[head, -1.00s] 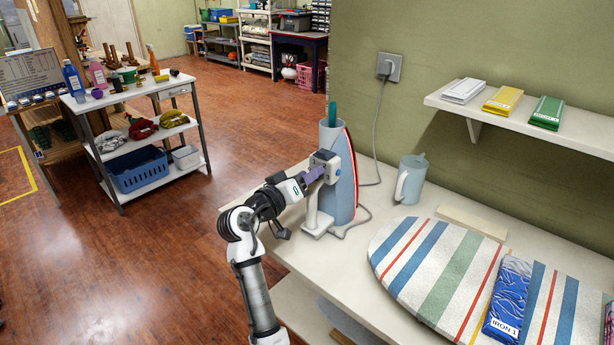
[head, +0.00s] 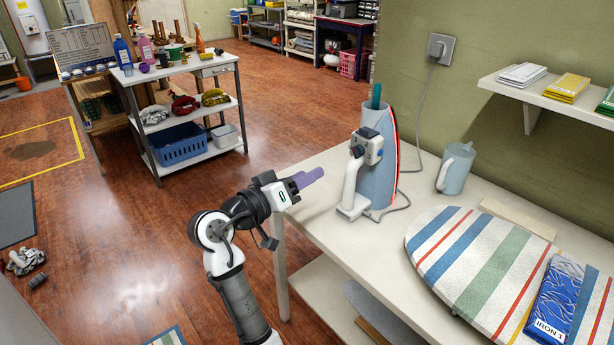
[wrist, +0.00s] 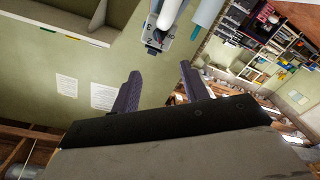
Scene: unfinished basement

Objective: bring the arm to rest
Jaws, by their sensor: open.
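My gripper (head: 309,178) is at the left edge of the work table (head: 308,222) in the head view, its purple fingers pointing right. It is open and empty, and the wrist view shows its two fingers (wrist: 158,88) spread apart. The iron (head: 380,165) stands upright on the table, with a white handle and a grey and blue part near its top. A clear gap lies between my fingers and the iron. Part of the iron also shows at the top of the wrist view (wrist: 158,35).
A striped ironing pad (head: 470,255) with a blue packet (head: 560,300) lies on the table. A light blue mug (head: 455,170) stands behind. The iron's cord runs to a wall socket (head: 439,48). A shelf trolley (head: 190,75) stands at the back left.

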